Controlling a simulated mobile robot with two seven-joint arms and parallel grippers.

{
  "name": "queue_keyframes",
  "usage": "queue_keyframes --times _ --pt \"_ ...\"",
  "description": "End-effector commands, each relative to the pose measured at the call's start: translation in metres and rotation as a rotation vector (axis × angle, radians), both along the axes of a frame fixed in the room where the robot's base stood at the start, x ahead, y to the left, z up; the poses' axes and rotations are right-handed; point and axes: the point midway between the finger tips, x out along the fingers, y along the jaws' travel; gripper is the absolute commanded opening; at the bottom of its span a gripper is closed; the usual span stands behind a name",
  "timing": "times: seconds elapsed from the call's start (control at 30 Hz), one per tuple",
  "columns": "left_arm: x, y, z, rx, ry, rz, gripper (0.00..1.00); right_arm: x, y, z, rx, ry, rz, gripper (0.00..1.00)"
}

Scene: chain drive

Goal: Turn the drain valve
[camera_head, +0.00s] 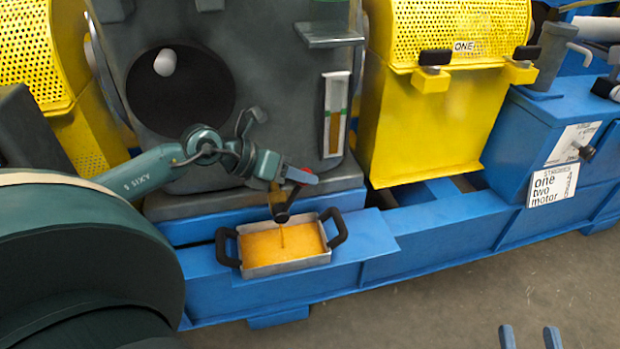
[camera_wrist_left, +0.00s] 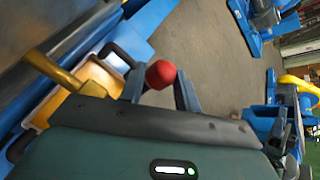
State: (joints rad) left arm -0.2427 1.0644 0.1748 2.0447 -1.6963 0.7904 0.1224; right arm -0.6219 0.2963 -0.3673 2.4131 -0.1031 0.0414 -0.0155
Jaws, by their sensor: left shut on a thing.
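The drain valve (camera_head: 278,196) is a brass fitting low on the dark grey housing, with a black spout and a red handle (camera_head: 302,175). My left gripper (camera_head: 297,181) is shut on the red handle. In the left wrist view the handle's round red end (camera_wrist_left: 160,74) sits between the fingers, and the brass part (camera_wrist_left: 52,70) shows to the left. A thin stream falls from the spout into a metal tray (camera_head: 288,268) of orange liquid with black handles. My right gripper (camera_head: 529,338) shows only as two blue fingertips, apart and empty, at the bottom edge.
The tray rests on the blue base frame (camera_head: 430,243). A sight glass (camera_head: 335,115) with amber liquid is on the housing above right. A yellow guard marked ONE (camera_head: 425,120) stands to the right. The grey floor (camera_head: 480,295) in front is clear.

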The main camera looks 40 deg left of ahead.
Motion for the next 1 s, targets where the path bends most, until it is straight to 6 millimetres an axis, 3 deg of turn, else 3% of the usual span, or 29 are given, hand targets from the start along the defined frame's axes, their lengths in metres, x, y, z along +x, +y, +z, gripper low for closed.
queue_keyframes --times 0.3,0.47,1.0 --pt "-0.013 0.025 0.002 -0.165 -0.183 0.010 0.00 -0.002 -0.002 -0.020 -0.005 0.030 -0.007 0.36" --pt "-0.021 0.032 0.002 -0.233 -0.268 0.006 0.00 0.000 -0.001 -0.019 0.035 0.028 0.003 0.36" --pt "-0.033 0.042 0.005 -0.325 -0.380 0.000 0.00 0.003 0.004 0.005 0.070 -0.076 0.045 0.36"
